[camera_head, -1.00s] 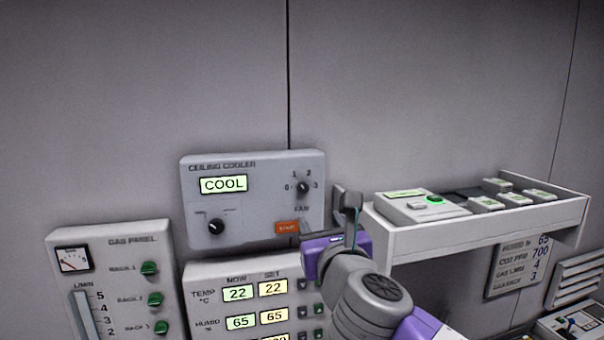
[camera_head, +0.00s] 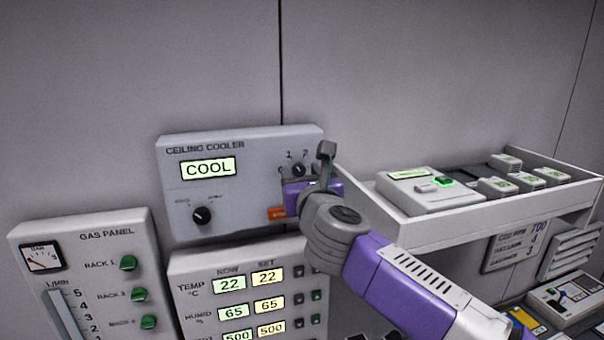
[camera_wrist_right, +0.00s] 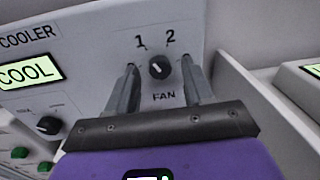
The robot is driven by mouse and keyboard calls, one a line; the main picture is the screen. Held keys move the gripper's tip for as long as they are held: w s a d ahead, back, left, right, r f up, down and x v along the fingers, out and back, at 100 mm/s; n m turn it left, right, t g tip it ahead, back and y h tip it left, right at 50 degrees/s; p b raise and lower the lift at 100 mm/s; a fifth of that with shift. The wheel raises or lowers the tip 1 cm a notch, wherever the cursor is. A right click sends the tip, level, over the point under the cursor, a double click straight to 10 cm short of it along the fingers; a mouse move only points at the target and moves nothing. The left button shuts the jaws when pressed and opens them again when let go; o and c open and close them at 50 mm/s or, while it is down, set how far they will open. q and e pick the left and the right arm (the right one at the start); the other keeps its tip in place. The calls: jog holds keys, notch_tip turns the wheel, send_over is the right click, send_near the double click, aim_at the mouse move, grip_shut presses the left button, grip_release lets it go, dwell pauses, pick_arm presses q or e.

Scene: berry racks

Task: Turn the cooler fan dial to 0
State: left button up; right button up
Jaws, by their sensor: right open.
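The ceiling cooler panel (camera_head: 245,205) is a grey box on the wall with a lit COOL display (camera_head: 208,168). Its fan dial (camera_head: 298,170) is a small black knob at the right, partly hidden by my right gripper in the head view. In the right wrist view the fan dial (camera_wrist_right: 159,67) sits between the two fingers, with 1 and 2 printed above it and FAN below; the 0 and 3 marks are hidden there. My right gripper (camera_wrist_right: 158,82) is open and empty, its fingers either side of the dial; contact is unclear. My left gripper is not in view.
A second black knob (camera_head: 202,215) and an orange button (camera_head: 277,213) are on the same panel. A white shelf (camera_head: 440,232) with small devices juts out at the right. The gas panel (camera_head: 85,270) and a climate panel (camera_head: 190,290) sit below.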

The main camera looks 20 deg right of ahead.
grip_shut()
dwell(0.3)
jog(key=shift+n, duration=0.3)
jog(key=n+p, duration=0.1)
jog(key=n, duration=0.4)
jog(key=shift+d+n+p, duration=0.1)
jog(key=shift+n+p, duration=0.2)
jog(key=n+y+p, duration=0.1)
jog(key=n, duration=0.5)
jog(key=shift+f+t, duration=0.1)
jog(key=shift+t, duration=0.3)
jog(key=shift+n, duration=0.3)
grip_release()
